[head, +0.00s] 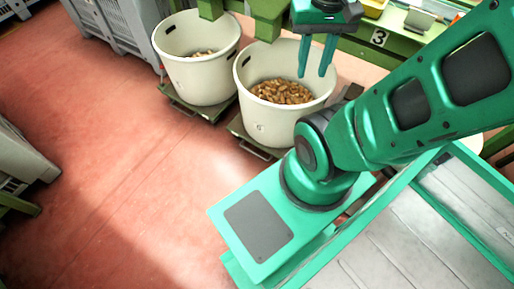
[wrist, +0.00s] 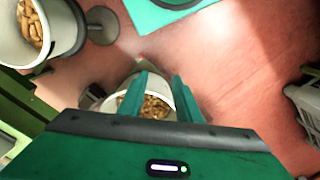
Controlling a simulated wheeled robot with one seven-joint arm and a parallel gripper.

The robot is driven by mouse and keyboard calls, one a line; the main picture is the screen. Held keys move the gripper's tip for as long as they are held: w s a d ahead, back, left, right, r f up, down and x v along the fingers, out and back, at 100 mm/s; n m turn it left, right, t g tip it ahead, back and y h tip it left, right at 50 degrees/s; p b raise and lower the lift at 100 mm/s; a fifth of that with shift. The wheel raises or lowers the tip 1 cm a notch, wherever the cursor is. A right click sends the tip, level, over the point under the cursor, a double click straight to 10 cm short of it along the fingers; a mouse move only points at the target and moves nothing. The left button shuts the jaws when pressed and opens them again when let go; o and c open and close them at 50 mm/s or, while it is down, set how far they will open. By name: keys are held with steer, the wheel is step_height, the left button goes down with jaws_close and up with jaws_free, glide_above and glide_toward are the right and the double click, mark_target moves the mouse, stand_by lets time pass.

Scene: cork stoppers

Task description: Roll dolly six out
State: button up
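Two white tubs hold corks in the head view, a left tub (head: 200,78) and a right tub (head: 270,122). Each stands on a low dark green dolly, the left dolly (head: 185,106) and the right dolly (head: 245,139). I cannot read a six on either. My gripper (head: 316,72) points down with its two teal fingers apart and empty, over the back of the right tub in the picture. In the wrist view the fingers (wrist: 162,84) show in front of one tub of corks (wrist: 160,107); another tub (wrist: 63,27) is at upper left.
A green frame with a "3" plate (head: 379,37) stands behind the tubs. A grey crate (head: 118,25) stands at the upper left, another (head: 20,160) at the left edge. The red floor (head: 110,150) in front of the tubs is clear. My teal base and arm fill the lower right.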

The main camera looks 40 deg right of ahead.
steer(key=shift+w+a, duration=0.15)
steer(key=shift+a, duration=0.15)
